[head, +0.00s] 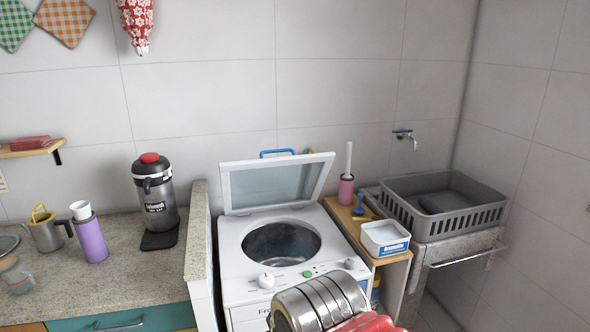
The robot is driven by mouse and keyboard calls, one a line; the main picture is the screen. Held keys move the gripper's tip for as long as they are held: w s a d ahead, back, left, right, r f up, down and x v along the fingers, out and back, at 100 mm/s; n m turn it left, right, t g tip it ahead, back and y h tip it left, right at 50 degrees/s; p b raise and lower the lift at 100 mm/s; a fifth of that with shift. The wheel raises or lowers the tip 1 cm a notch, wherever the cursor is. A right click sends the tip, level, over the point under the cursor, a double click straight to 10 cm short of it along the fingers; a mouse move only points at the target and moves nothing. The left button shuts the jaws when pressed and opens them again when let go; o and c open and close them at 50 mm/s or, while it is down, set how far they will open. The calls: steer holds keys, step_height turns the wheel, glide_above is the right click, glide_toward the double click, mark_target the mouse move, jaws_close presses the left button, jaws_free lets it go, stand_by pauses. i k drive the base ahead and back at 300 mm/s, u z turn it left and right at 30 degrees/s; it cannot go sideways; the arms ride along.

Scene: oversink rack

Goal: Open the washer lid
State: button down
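The white washer (235,268) stands in the middle of the head view, against the tiled wall. Its lid (277,183) is raised and tilted back toward the wall, with a blue handle (277,153) at its top edge. The round drum opening (282,245) shows below the lid and looks empty. Knobs and a green button are on the front of the washer's top. My arm, with silver rings and a red part, shows at the bottom centre in front of the washer. The fingers of my gripper are not visible.
A granite counter (130,275) with a coffee maker (156,200) and a purple bottle (90,238) is on the left, with a low granite-topped wall beside the washer. On the right are a wooden shelf with a white box (385,238) and a grey basket (440,203) on a sink.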

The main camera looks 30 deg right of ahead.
mark_target(327, 157)
steer(key=i, duration=0.9)
steer(key=u, duration=0.05)
